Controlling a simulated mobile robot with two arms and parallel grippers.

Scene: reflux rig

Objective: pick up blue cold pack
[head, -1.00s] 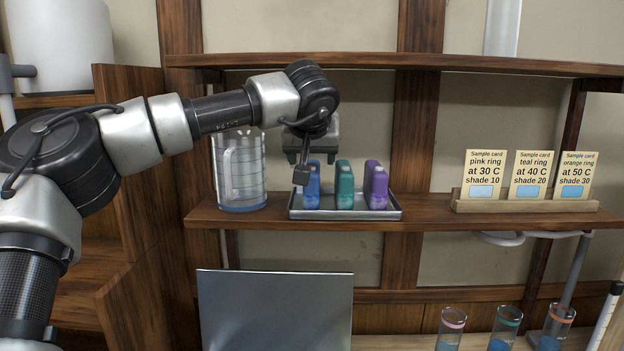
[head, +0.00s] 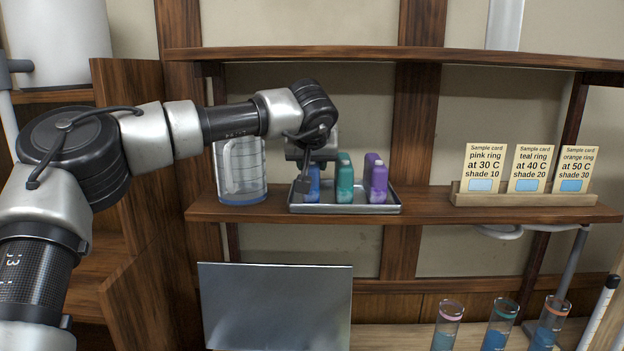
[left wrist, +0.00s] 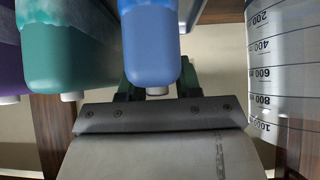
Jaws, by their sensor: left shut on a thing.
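The blue cold pack (head: 312,185) stands at the left end of a metal tray (head: 350,209) on the shelf, mostly hidden by my left gripper and wrist. In the left wrist view the blue pack (left wrist: 150,48) is between the fingers of my left gripper (left wrist: 156,80), which is shut on it. The gripper body (head: 318,150) shows just above the tray in the head view. I cannot tell whether the pack is clear of the tray. A teal pack (head: 345,182) and a purple pack (head: 377,180) stand to its right. My right gripper is not in view.
A clear graduated jug (head: 240,172) stands close left of the tray. Sample cards (head: 526,170) stand in a wooden holder to the right, with free shelf between. An upper shelf (head: 400,57) runs above. Ringed tubes of blue liquid (head: 499,325) stand below right.

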